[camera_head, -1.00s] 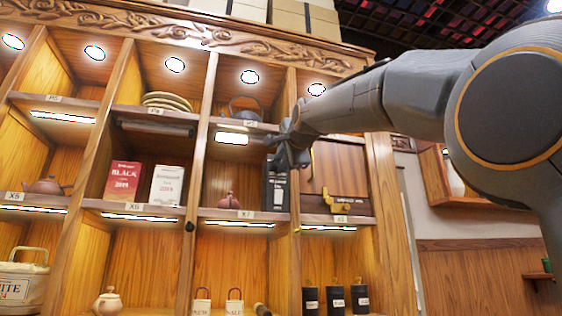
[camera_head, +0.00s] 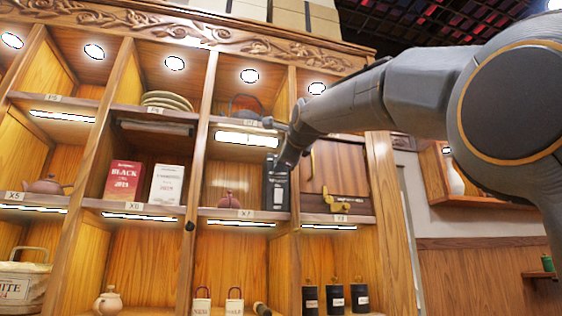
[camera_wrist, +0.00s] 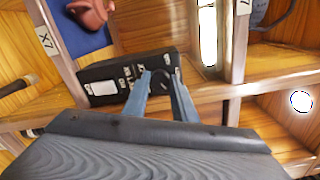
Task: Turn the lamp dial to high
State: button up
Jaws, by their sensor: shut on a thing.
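A black upright box with white lettering (camera_head: 277,188) stands in the X7 compartment. It appears lying sideways in the wrist view (camera_wrist: 105,80). My gripper (camera_head: 279,166) is in front of the upper part of this box.
A small reddish-brown teapot (camera_head: 229,200) stands left of the box. A brown case with a brass clasp (camera_head: 335,185) is to its right. Wooden uprights and the X7 shelf edge (camera_head: 244,214) frame the compartment. A dark kettle (camera_head: 246,107) sits above. A small black knob (camera_head: 190,226) is on the left upright.

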dwell(0.3)
jog(key=o, duration=0.8)
jog(key=shift+c, duration=0.2)
jog(key=b+v, duration=0.3)
jog(key=v, duration=0.4)
jog(key=shift+s, duration=0.4)
jog(key=shift+d, duration=0.1)
